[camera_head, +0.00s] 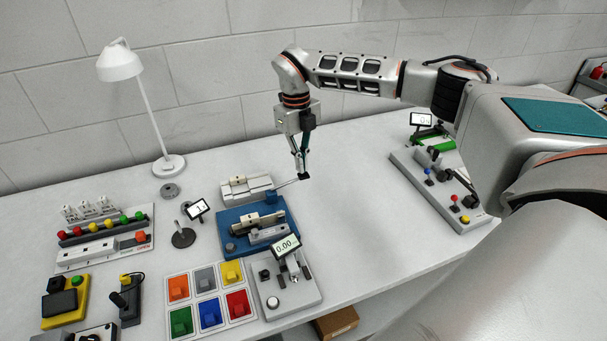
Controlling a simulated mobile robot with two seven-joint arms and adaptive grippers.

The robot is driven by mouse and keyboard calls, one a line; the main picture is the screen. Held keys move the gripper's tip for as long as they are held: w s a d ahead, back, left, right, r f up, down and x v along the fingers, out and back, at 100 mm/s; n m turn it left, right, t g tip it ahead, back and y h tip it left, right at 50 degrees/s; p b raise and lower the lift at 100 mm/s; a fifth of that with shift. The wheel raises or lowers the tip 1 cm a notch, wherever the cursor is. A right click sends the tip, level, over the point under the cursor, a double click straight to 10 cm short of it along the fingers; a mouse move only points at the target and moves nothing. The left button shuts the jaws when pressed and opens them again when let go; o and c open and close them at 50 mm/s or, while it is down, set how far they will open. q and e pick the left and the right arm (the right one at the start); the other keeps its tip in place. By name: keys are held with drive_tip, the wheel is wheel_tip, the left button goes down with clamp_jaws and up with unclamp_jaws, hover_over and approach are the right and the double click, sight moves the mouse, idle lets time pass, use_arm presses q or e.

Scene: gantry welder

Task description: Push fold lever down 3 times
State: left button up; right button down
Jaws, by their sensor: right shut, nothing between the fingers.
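A thin rod (288,183), which looks like the fold lever, sticks out to the right from the small grey-white fixture (236,193) behind the blue machine (228,219). It is close to level, tilted slightly up toward its outer end. My right gripper (302,174) points straight down at that outer end, with its fingers shut and nothing held. The dark tips overlap the rod's end, so I cannot tell whether they touch it. My left gripper is not in view.
A grey device with a 0.00 display (286,246) and a tray of coloured blocks (208,300) are in front. A white lamp (168,165) stands behind left. The table right of the rod is clear up to a grey control panel (440,195).

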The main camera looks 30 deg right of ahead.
drive_tip(key=shift+f, duration=0.15)
drive_tip(key=shift+f+b, duration=0.6)
drive_tip(key=shift+f, duration=1.4)
drive_tip(key=shift+w+r+p, duration=0.25)
drive_tip(key=shift+r+p, duration=0.1)
drive_tip(key=shift+p, duration=0.05)
drive_tip(key=shift+w+a+r, duration=0.1)
drive_tip(key=shift+w+r, duration=0.05)
drive_tip(key=shift+w, duration=0.5)
drive_tip(key=shift+w+r, duration=0.15)
drive_tip(key=shift+w, duration=0.45)
drive_tip(key=shift+r, duration=0.1)
wheel_tip(320, 180, up, 12)
hover_over(300, 174)
drive_tip(key=w, duration=0.4)
drive_tip(key=shift+w+d, duration=0.2)
